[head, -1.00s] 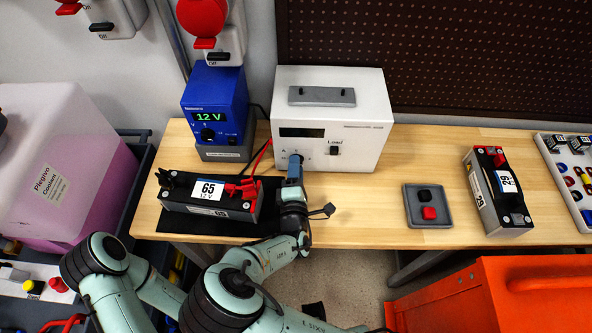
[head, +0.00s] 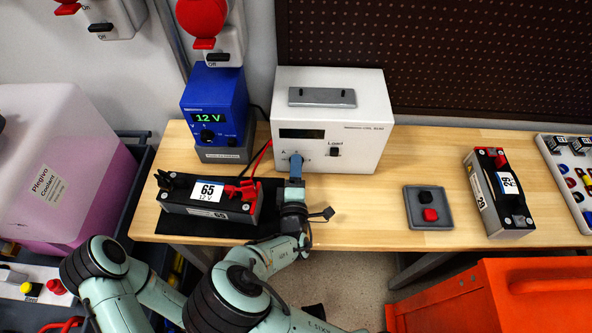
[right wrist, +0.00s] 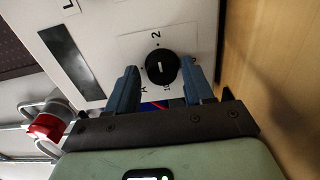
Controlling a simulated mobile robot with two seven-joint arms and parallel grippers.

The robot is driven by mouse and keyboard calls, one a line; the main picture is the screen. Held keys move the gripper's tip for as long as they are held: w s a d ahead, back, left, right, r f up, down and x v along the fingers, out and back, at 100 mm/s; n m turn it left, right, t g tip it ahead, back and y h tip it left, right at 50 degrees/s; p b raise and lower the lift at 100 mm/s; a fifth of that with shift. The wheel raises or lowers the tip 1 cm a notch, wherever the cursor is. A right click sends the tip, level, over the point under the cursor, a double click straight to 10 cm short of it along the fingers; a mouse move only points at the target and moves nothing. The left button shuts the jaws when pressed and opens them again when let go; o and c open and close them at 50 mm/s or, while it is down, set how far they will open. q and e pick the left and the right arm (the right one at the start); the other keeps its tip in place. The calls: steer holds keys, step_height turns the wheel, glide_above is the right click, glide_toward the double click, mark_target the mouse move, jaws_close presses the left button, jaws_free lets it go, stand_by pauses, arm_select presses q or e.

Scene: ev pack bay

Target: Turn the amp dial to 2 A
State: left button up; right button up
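The amp dial (right wrist: 161,67) is a round black knob with a short white mark, on the white load box (head: 365,119). In the right wrist view a "2" is printed on one side of the dial, and an "A" and a partly hidden mark on the side nearer my gripper. My right gripper (right wrist: 161,77) is open, with its blue fingers on either side of the dial and a visible gap at each side. In the head view the right gripper (head: 296,160) is in front of the box's face and hides the dial. My left gripper is out of view.
A blue 12 V supply (head: 213,103) stands left of the load box. A battery marked 65 (head: 175,194) lies on a black mat beside my right wrist.

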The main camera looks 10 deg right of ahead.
steer(key=shift+o, duration=0.6)
steer(key=shift+s+a+f, duration=0.1)
steer(key=shift+s, duration=0.2)
steer(key=v, duration=1)
steer(key=shift+s+a, duration=0.15)
steer(key=shift+s, duration=0.15)
steer(key=p, duration=0.2)
steer(key=s+p, duration=0.1)
steer(key=p, duration=0.1)
steer(key=shift+s+a+r+p, duration=0.15)
steer(key=shift+a+r+p, duration=0.1)
steer(key=shift+p, duration=0.05)
steer(key=shift+s+f+p, duration=0.1)
steer(key=shift+s+p, duration=0.25)
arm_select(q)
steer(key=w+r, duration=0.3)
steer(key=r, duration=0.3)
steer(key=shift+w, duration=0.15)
arm_select(e)
steer(key=shift+s+f, duration=0.1)
